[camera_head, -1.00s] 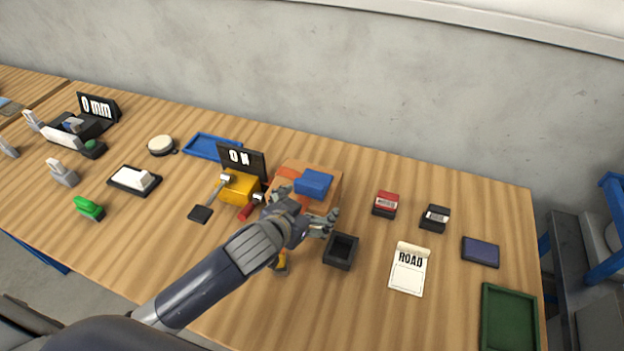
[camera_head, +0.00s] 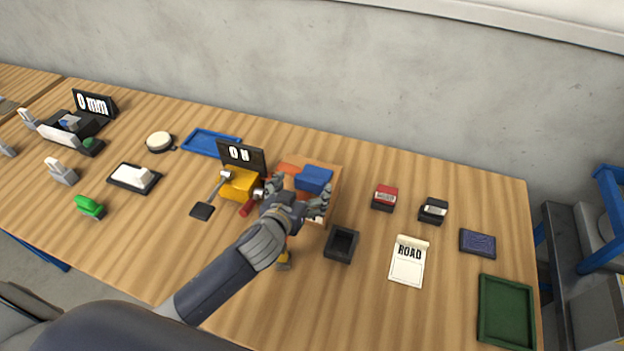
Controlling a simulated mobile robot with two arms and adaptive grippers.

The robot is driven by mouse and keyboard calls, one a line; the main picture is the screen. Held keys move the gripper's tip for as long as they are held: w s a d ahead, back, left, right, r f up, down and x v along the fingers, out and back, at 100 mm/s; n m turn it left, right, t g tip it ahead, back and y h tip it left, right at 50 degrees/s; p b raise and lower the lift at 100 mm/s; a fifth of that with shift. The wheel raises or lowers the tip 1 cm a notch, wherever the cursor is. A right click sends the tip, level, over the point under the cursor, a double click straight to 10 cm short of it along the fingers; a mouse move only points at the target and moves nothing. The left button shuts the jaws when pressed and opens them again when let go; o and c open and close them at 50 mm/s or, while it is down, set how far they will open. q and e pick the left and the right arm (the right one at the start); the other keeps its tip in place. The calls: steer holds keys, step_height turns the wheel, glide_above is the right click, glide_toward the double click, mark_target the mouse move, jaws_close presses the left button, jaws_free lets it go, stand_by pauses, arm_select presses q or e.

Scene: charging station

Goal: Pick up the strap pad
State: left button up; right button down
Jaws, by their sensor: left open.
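An open wooden box (camera_head: 335,176) stands near the middle of the table. A blue block-like piece (camera_head: 314,179) and a flat orange piece (camera_head: 288,169) lie in it. I cannot tell for sure which piece is the strap pad. My left gripper (camera_head: 299,193) is open at the near side of the box, its fingers spread on either side and pointing away from me. Its right finger is close to the blue piece; whether they touch is unclear. The hand hides the near part of the box. My right gripper is not in view.
A yellow device (camera_head: 239,186) with a black display stands just left of the box. A black square holder (camera_head: 341,244) is to the right of my wrist. A red stamp-like block (camera_head: 384,198), a ROAD pad (camera_head: 408,262) and a green tray (camera_head: 506,312) lie farther right.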

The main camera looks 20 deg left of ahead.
mark_target(308, 184)
arm_select(q)
steer(key=shift+p+x, duration=0.6)
steer(key=shift+x, duration=1.75)
steer(key=shift+s+d+f, duration=0.15)
steer(key=shift+d, duration=0.05)
steer(key=c, duration=1.1)
